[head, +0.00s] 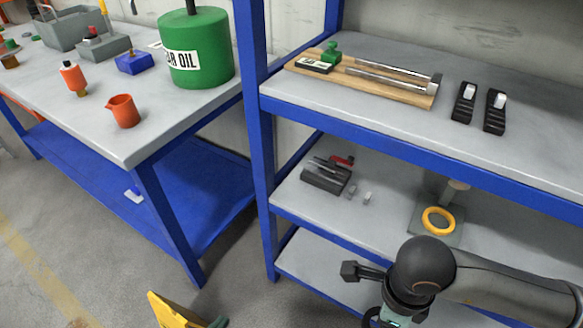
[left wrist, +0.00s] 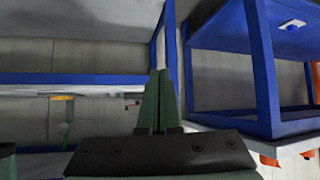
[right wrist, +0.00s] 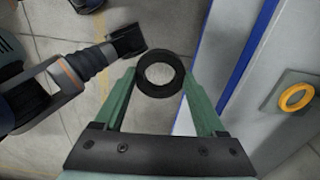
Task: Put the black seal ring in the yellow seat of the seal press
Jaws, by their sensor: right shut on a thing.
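The black seal ring (right wrist: 160,93) is held between the green fingertips of my right gripper (right wrist: 160,76), its hole facing the camera. The seal press (head: 419,229) stands on the middle shelf, with a grey plate, a post and the yellow seat (head: 426,219). My right arm covers part of that shelf in front. The yellow seat (right wrist: 286,101) is also at the right of the right wrist view, apart from the ring. My left gripper (left wrist: 160,74) has its fingers together with nothing between them.
The blue shelf edge (right wrist: 240,65) lies between the ring and the seat in the right wrist view. A dark clamp (head: 325,177) and small light blocks sit left of the press. The upper shelf (head: 400,55) overhangs it. A workbench (head: 150,140) stands at left.

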